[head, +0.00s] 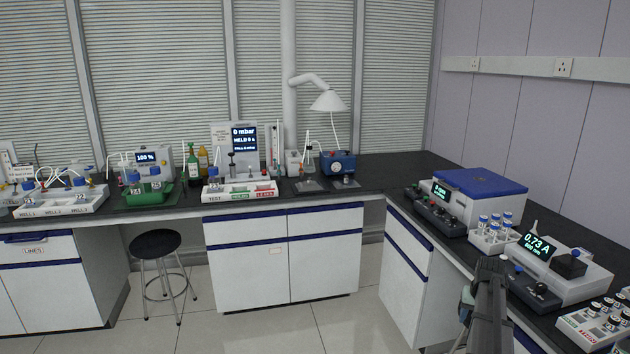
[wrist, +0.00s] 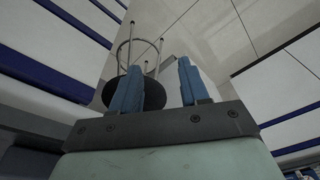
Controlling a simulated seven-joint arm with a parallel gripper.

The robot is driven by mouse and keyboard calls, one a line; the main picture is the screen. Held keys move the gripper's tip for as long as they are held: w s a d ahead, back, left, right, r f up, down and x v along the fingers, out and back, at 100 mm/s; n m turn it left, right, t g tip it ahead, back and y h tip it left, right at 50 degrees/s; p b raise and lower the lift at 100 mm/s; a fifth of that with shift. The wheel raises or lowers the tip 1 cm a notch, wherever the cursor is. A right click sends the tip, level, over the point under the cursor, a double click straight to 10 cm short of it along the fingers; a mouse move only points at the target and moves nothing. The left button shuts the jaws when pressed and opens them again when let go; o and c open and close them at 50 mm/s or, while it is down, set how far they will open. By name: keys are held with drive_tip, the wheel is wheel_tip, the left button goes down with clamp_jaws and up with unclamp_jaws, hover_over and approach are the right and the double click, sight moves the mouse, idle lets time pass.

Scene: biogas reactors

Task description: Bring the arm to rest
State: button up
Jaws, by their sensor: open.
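My gripper (wrist: 158,68) shows in the wrist view with its two blue fingers apart and nothing between them. Its grey mount spans the lower part of that view. In the head view, part of my arm (head: 488,300) rises at the lower right, in front of the right-hand bench edge. A small bluish part shows at its left side, but I cannot make out the fingers there. The gripper appears clear of the bench equipment.
A stool (head: 156,245) stands on the floor at left; its dark seat also shows behind the fingers in the wrist view (wrist: 153,94). The right bench carries a 0.73 A meter (head: 567,270), a vial rack (head: 493,238) and a blue-lidded box (head: 480,195). Open floor (head: 330,325) lies in the middle.

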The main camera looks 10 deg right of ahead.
drive_tip(key=s+a+f+n+g+y, duration=0.1)
drive_tip(key=s+a+f, duration=0.2)
drive_tip(key=a+f, duration=0.65)
drive_tip(key=s+a+f+n+g, duration=0.1)
drive_tip(key=s+a+f+g, duration=0.15)
drive_tip(key=a+f, duration=0.75)
drive_tip(key=s+a+f+n+g+y, duration=0.15)
drive_tip(key=s+a+f, duration=0.25)
drive_tip(key=a+f, duration=0.6)
drive_tip(key=s+a+f+n+g, duration=0.1)
drive_tip(key=s+a+f, duration=0.2)
drive_tip(key=s+a, duration=0.3)
drive_tip(key=s+a+f+n+g+h, duration=0.1)
drive_tip(key=s+a+f, duration=0.1)
drive_tip(key=s+a, duration=0.4)
drive_tip(key=s+a+f+n+g, duration=0.1)
drive_tip(key=s+a+f, duration=0.2)
drive_tip(key=s, duration=1.1)
drive_tip(key=a, duration=0.3)
drive_tip(key=shift+s+f+h, duration=0.3)
drive_tip(key=shift+f+h, duration=0.05)
drive_tip(key=shift+n, duration=0.25)
drive_tip(key=shift+c, duration=0.3)
